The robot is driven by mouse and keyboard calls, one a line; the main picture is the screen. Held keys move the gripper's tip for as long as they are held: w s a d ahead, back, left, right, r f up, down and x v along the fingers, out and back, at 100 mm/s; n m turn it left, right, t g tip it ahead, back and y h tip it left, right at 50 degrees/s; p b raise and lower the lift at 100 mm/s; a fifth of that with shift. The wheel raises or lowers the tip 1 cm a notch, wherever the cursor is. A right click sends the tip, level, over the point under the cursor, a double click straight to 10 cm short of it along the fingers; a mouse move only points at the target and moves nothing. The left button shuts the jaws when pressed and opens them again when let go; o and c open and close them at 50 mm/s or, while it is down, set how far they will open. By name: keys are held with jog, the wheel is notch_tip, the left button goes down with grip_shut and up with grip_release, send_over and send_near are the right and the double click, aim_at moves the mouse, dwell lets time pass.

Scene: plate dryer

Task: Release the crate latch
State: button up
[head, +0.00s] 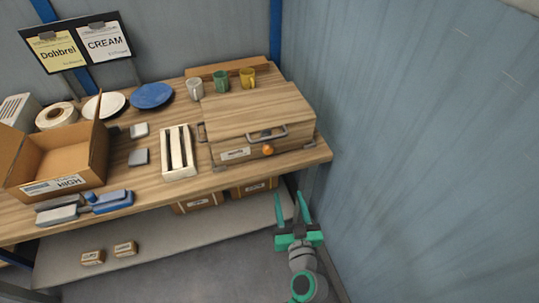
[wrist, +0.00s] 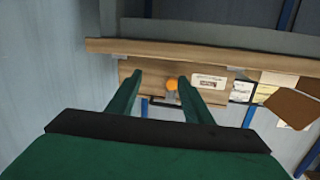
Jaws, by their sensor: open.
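The wooden crate (head: 240,154) stands at the right end of the workbench, with a lid (head: 256,109) on top. Its front has a white label (head: 235,154), a grey handle and an orange knob (head: 268,150), which looks like part of the latch. In the wrist view the orange knob (wrist: 172,85) shows between my fingertips in the picture, beyond them. My gripper (head: 291,208) is open and empty, in front of and below the bench's right front corner, apart from the crate. The wrist view also shows my gripper (wrist: 160,78) with green fingers spread.
The workbench (head: 319,150) carries a slatted rack (head: 178,152), an open cardboard box (head: 62,155), a blue plate (head: 152,96) and several mugs. A blue-grey wall (head: 420,140) rises close on the right. Boxes sit on the lower shelf (head: 150,235).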

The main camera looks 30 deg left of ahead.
aim_at(269, 152)
jog(key=w+a+r+n+y, duration=0.1)
jog(key=w+a, duration=0.2)
jog(key=a, duration=0.1)
jog(key=w+a+r+n+y, duration=0.1)
jog(key=w+a+r, duration=0.1)
jog(key=a, duration=0.1)
jog(key=w+a+r+g+y, duration=0.1)
jog(key=w+a+r, duration=0.1)
jog(key=w+a, duration=0.1)
jog(key=shift+w+a+n, duration=0.35)
jog(key=shift+a+n, duration=0.05)
jog(key=shift+a, duration=0.45)
jog(key=shift+w+a, duration=0.3)
jog(key=shift+w, duration=0.1)
jog(key=c, duration=1.1)
